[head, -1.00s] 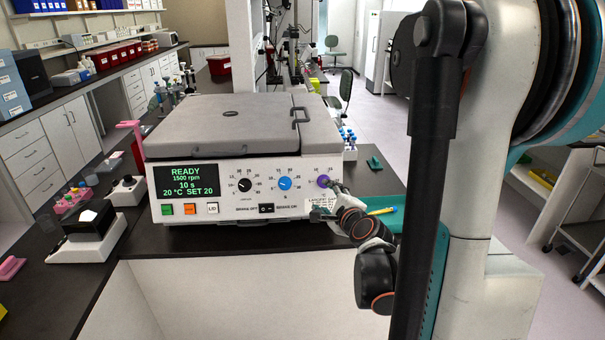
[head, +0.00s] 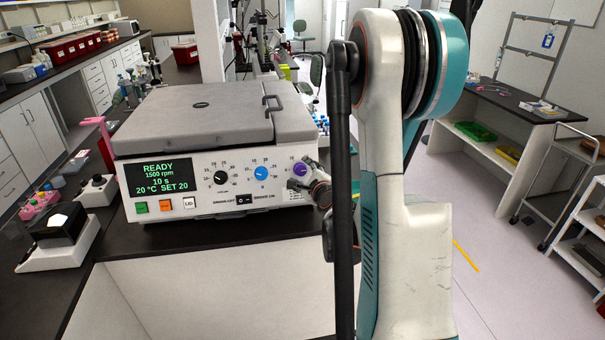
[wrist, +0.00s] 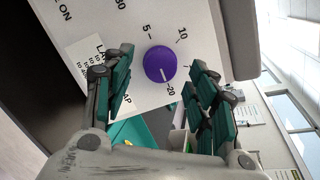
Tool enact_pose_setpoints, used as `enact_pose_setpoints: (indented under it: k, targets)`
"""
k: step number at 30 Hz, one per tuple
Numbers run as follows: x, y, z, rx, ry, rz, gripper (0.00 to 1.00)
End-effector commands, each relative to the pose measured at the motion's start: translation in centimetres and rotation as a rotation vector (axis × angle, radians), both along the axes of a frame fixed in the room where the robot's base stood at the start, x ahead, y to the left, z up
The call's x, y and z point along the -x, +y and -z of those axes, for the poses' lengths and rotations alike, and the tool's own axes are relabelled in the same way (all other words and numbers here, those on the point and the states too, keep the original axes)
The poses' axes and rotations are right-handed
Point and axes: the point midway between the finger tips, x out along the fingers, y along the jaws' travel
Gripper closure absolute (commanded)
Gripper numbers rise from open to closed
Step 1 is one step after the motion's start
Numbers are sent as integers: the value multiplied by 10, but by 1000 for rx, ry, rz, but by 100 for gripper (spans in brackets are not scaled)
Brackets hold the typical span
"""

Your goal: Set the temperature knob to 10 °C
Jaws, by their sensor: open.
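The temperature knob (wrist: 160,64) is purple and round, on the front panel of the grey-and-white cell processor (head: 200,130). In the wrist view its white pointer line aims at the 20 mark; marks 5 and 10 also show. In the head view the knob (head: 300,169) is at the panel's right end. The display (head: 157,178) reads READY, 20 °C SET 20. My gripper (wrist: 162,57) is open and empty, its two fingers on either side of the knob in the wrist view. Contact cannot be told. In the head view my arm hides most of the gripper.
A blue knob (head: 261,173) and a black knob (head: 221,177) sit left of the purple one. Green, orange and white buttons and a black rocker switch (head: 244,199) are below. The dark bench (head: 130,238) holds small instruments at left.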

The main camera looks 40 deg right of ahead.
Motion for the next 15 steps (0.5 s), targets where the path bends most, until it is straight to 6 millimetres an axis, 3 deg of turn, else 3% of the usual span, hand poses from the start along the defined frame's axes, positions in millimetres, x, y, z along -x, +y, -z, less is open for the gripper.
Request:
enact_pose_setpoints:
  k: [6,15]
  targets:
    - [-17,-7,5,0,0,-2,47]
    - [-19,-8,5,0,1,-1,47]
